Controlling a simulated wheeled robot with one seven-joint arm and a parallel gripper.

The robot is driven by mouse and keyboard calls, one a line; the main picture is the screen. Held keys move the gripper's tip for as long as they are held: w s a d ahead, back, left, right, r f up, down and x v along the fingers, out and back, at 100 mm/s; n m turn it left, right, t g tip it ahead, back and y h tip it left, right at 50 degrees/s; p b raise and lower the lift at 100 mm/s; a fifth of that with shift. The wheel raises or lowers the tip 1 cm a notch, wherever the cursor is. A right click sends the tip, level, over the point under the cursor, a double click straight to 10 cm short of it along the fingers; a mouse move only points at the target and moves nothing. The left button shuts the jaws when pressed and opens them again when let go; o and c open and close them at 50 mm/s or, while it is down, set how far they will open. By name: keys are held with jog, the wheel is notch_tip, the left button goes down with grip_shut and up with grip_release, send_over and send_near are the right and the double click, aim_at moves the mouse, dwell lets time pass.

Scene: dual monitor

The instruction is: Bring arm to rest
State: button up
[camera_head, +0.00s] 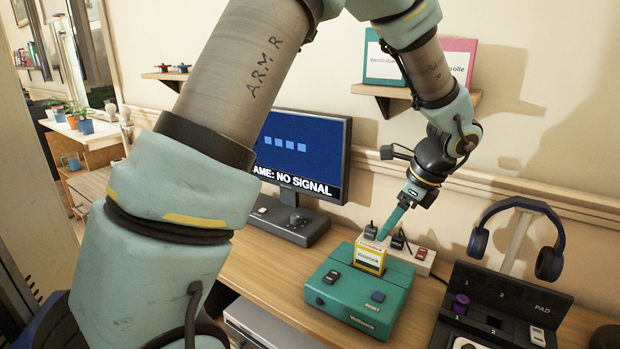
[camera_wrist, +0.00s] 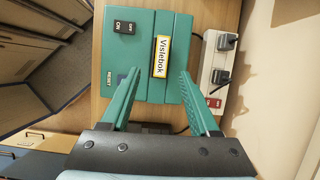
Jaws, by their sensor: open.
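My arm reaches over the desk, with my gripper (camera_head: 392,220) pointing down just behind the teal console (camera_head: 352,303). In the wrist view my gripper (camera_wrist: 158,90) is open, its two teal fingers apart with nothing between them. The console (camera_wrist: 117,55) lies beyond the fingertips in that view. A yellow-edged cartridge (camera_head: 370,259) labelled "Vislebok" stands in the console's slot; its label also shows in the wrist view (camera_wrist: 162,56). Whether a finger touches the console or cartridge cannot be told.
A monitor (camera_head: 299,150) reading "NO SIGNAL" stands behind my arm. A white power strip (camera_head: 419,259) with plugs lies behind the console. Blue headphones (camera_head: 549,262) hang on a stand at right, near a black pad panel (camera_head: 510,300). A wall shelf (camera_head: 385,92) holds boxes above.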

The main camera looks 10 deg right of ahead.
jog(key=s+a+r+n+g+h, duration=0.1)
jog(key=a+n+h, duration=0.2)
jog(key=a+n, duration=2.2)
jog(key=a, duration=0.7)
jog(key=shift+s+a, duration=0.2)
jog(key=shift+a, duration=0.2)
